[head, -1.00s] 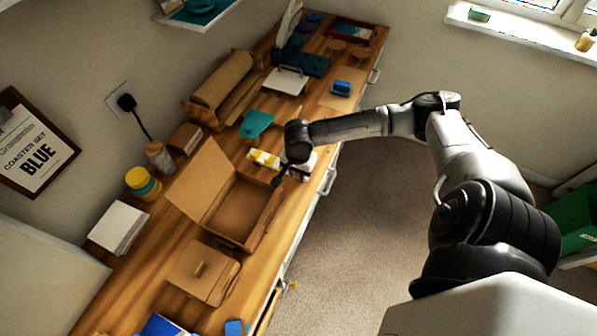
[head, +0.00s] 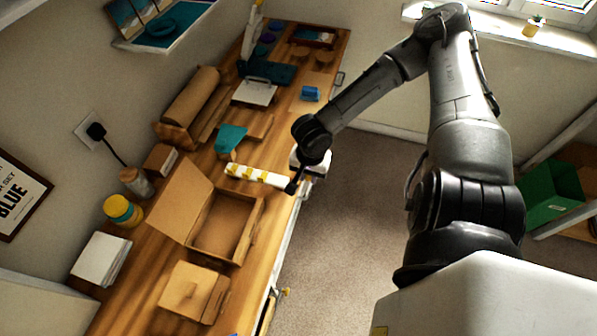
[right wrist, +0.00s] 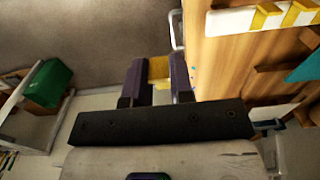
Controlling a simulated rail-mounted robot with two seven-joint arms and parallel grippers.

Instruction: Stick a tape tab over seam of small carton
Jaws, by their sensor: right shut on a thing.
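My right gripper (head: 293,186) hangs past the right end of the white strip, at the bench's front edge. In the right wrist view, its two purple fingers (right wrist: 158,72) are shut on a small yellow tape tab (right wrist: 159,68). The white strip (head: 257,175) carries more yellow tabs and also shows at the top right of the wrist view (right wrist: 232,22). A small closed brown carton (head: 187,286) sits at the near end of the bench, away from the gripper. Its seam is too small to make out clearly. My left gripper is not in view.
A larger open carton (head: 226,222) with its lid raised stands between the strip and the small carton. Along the wall are a yellow-lidded jar (head: 121,210), a white stack (head: 101,258) and a brown roll (head: 194,95). Open floor (head: 340,240) lies right of the bench.

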